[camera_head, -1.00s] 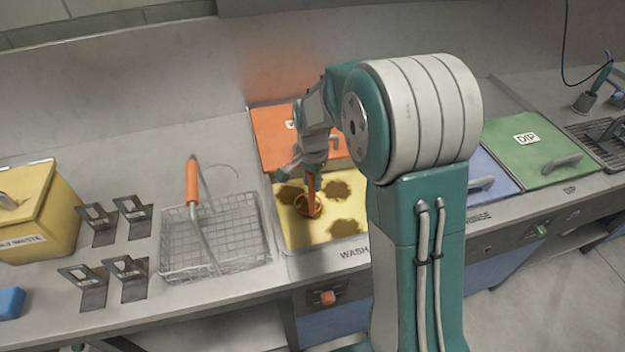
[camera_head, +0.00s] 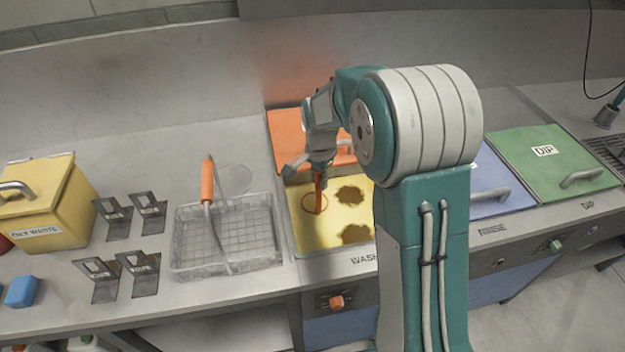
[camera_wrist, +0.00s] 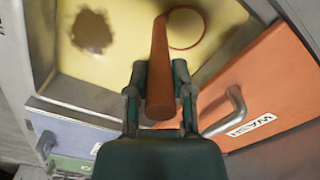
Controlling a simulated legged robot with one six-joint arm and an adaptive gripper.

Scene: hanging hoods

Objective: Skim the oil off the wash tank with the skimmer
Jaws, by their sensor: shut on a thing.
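The wash tank (camera_head: 330,240) holds yellow liquid, with its orange WASH lid (camera_head: 287,132) behind the opening. Two brown oil patches show on the liquid, one at the back (camera_head: 350,194) and one at the front (camera_head: 355,234). The orange skimmer (camera_head: 318,190) hangs from my gripper (camera_head: 319,172), its ring over the left part of the tank. In the wrist view my gripper (camera_wrist: 160,72) is shut on the skimmer's handle (camera_wrist: 162,90), and the ring (camera_wrist: 187,28) shows against clear yellow liquid. I cannot tell whether the ring touches the liquid.
A wire basket (camera_head: 225,245) with an orange handle stands left of the tank. Several metal brackets (camera_head: 118,220) and a yellow OILY WASTE bin (camera_head: 45,210) are farther left. The blue rinse lid (camera_head: 490,180) and green DIP lid (camera_head: 550,165) are at right.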

